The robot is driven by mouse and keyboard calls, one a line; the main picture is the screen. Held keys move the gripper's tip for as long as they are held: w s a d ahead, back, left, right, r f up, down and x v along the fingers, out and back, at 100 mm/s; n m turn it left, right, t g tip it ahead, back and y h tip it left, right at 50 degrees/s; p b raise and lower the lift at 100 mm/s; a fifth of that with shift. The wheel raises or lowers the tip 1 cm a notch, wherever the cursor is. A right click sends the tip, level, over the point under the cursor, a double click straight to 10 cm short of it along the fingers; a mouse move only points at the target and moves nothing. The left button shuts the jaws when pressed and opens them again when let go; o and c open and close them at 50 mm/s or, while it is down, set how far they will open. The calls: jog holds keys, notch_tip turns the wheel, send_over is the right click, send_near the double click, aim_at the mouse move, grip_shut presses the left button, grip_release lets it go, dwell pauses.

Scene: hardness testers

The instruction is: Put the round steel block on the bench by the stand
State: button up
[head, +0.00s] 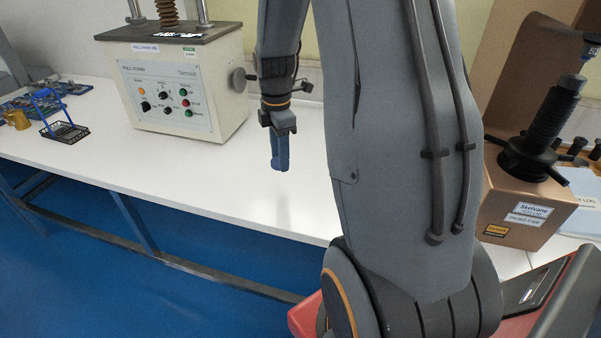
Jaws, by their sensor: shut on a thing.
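My gripper (281,166) points down above the white bench, to the right of the stand and apart from it. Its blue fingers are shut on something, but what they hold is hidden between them. I cannot make out the round steel block anywhere in the head view. The stand (180,92) is a cream machine with a dark top plate, a screw column, a control panel with coloured buttons and a side knob. It sits on the white bench (215,180).
A blue wire rack with a black tray (64,131) and a brass-coloured cylinder (17,119) are at the left. A copper-coloured tester (520,205) with a black column stands at the right. The bench in front of the stand is bare up to its front edge.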

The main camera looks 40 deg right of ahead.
aim_at(282, 188)
notch_tip(282, 188, down, 8)
jog(key=shift+f+p, duration=0.1)
jog(key=shift+p, duration=0.45)
jog(key=o, duration=1.3)
jog(key=shift+f, duration=0.1)
jog(key=shift+c, duration=0.2)
